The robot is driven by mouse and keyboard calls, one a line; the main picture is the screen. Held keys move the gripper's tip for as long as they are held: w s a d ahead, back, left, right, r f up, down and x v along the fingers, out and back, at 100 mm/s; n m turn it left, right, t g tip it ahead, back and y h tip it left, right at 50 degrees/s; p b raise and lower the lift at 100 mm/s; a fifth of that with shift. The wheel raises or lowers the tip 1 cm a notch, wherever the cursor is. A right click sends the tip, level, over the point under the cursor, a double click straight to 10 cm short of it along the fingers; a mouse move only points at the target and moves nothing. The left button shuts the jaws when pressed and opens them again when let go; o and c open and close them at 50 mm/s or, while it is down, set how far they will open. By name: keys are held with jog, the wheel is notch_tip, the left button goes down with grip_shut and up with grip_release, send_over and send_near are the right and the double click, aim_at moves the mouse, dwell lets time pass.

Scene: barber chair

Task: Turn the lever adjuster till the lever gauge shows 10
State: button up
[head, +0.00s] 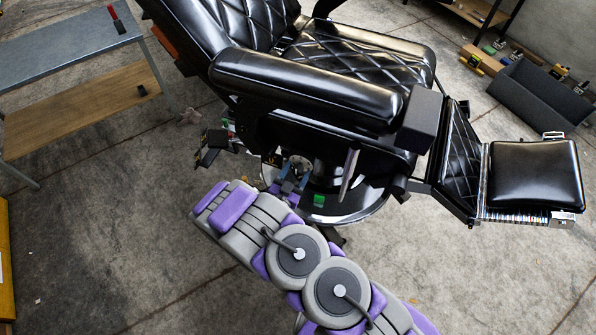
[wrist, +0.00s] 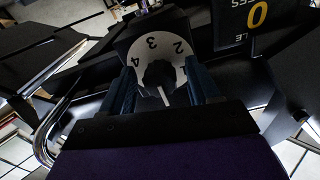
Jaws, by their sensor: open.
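In the wrist view, a dial (wrist: 151,52) with a pale face carries the digits 2, 3 and 4, and a dark knob (wrist: 158,74) with a white pointer sits at its middle. I take this knob to be the lever adjuster. My gripper (wrist: 162,84) is open, with one blue finger on each side of the knob; contact cannot be told. A black panel (wrist: 236,30) at the upper right shows a yellow 0 and cut-off lettering, perhaps the lever gauge.
The black barber chair (head: 310,88) stands above my arm, its footrest (head: 538,172) reaching right. A curved metal bar (wrist: 48,125) is at the wrist view's left. A grey table (head: 62,55) is at upper left. The floor in front is clear.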

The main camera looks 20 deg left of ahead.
jog(key=shift+w+d+b, duration=0.15)
jog(key=shift+w+b, duration=0.25)
jog(key=shift+w, duration=0.75)
jog(key=c, duration=1)
jog(key=shift+r+n+p, duration=0.1)
jog(key=shift+n+p, duration=0.3)
jog(key=shift+p, duration=0.1)
